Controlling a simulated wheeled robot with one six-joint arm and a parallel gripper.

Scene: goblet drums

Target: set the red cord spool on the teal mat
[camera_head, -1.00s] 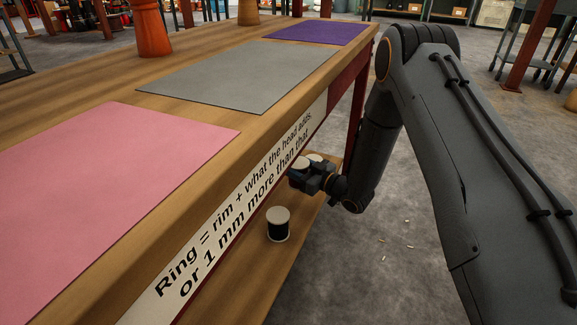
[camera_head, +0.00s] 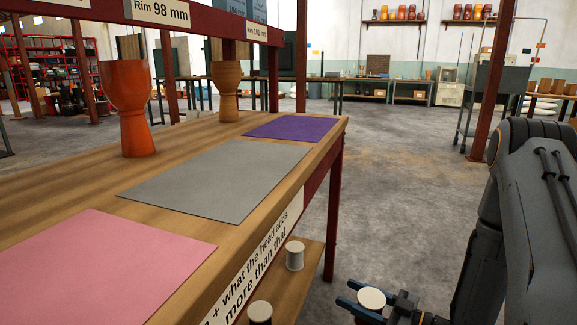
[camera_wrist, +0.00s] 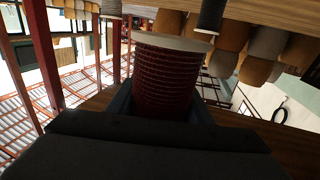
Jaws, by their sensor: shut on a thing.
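The red cord spool (camera_wrist: 166,78) fills the middle of the wrist view, with dark red cord wound under a pale flange. My gripper (camera_head: 362,300) is shut on it, a finger on either side. In the head view only the spool's pale round top (camera_head: 371,298) shows clearly between the jaws. The gripper holds it off to the right of the bench, out over the floor and lower than the bench top. No teal mat shows in these frames; the mats in view are pink (camera_head: 95,265), grey (camera_head: 215,180) and purple (camera_head: 291,128).
An orange goblet drum (camera_head: 130,110) and a tan one (camera_head: 227,90) stand on the bench behind the mats. The floor right of the bench is open.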

